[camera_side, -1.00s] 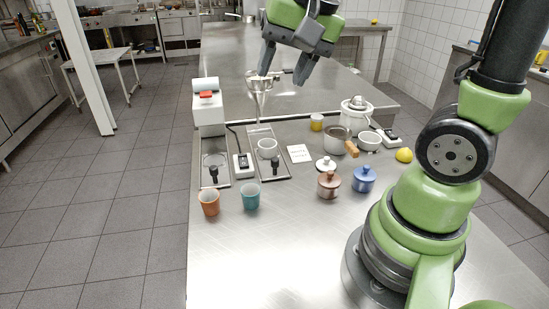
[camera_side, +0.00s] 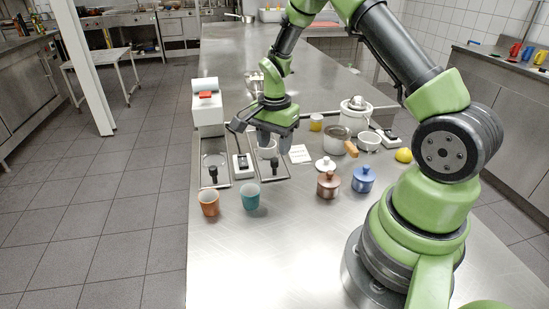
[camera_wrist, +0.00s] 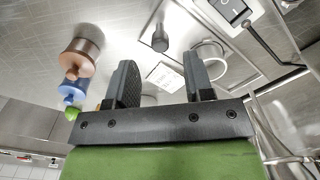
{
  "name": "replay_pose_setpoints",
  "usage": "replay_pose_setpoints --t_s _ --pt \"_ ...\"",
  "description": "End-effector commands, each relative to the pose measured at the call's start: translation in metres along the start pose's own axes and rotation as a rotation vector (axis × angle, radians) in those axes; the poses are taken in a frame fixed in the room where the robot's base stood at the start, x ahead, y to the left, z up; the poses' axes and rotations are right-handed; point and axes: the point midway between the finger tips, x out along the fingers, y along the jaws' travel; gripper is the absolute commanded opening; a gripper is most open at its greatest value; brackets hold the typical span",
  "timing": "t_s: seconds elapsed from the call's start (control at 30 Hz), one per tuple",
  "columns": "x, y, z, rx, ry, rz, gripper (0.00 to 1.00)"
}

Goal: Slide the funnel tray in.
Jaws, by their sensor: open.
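The funnel tray (camera_side: 284,177) is a shallow metal tray with a black upright knob (camera_side: 275,167) at its near end. A white cup (camera_side: 267,152) stands on it, partly hidden by my gripper. The knob (camera_wrist: 160,40) and cup (camera_wrist: 210,60) also show in the wrist view. The funnel on its stand (camera_side: 255,82) is mostly hidden behind my arm. My gripper (camera_side: 271,142) points down above the cup, behind the knob in the side view. In the wrist view its fingers (camera_wrist: 162,75) are spread, with nothing held between them.
A second tray with a black knob (camera_side: 213,174) lies left, before a white machine (camera_side: 208,112). A switch box (camera_side: 242,164) sits between the trays. A card (camera_side: 300,154) and lidded pots (camera_side: 328,184) are right.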

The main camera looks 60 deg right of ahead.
Motion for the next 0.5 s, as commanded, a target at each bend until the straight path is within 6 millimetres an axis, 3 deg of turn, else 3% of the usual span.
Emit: replay_pose_setpoints --t_s 0.2,0.5 --pt "0.035 0.0 0.0 -0.001 -0.001 0.003 0.48" --pt "0.047 0.0 0.0 -0.002 0.001 -0.001 0.48"
